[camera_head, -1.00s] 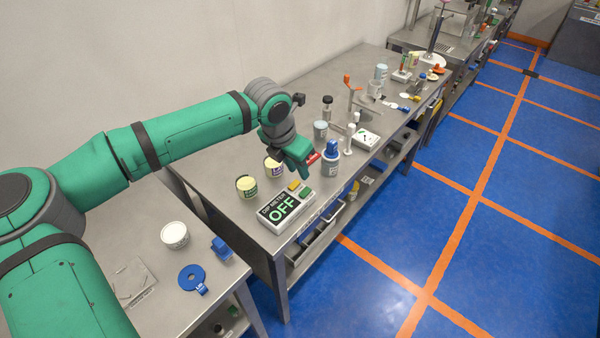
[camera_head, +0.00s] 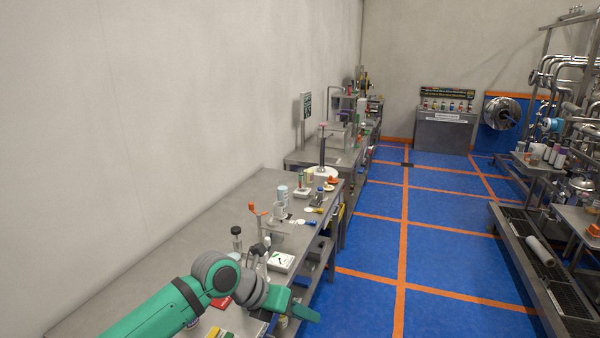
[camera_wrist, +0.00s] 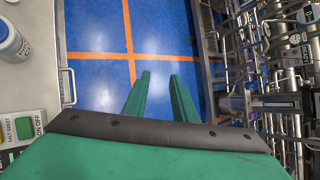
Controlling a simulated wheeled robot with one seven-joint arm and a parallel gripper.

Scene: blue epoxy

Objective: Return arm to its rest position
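My gripper (camera_head: 306,311) is at the bottom of the head view, past the right edge of the near steel bench (camera_head: 150,285). My green arm comes in from the bottom left, over the bench. In the wrist view the two green fingers (camera_wrist: 159,78) stand apart with blue floor showing between them. Nothing is held between them. The fingers point out over the floor, clear of the bench top at the left.
A blue-and-white bottle (camera_wrist: 12,42) and a panel with a green button (camera_wrist: 27,127) are on the bench edge. The blue aisle floor (camera_head: 375,235) is clear. Piping equipment (camera_head: 560,85) stands at the right.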

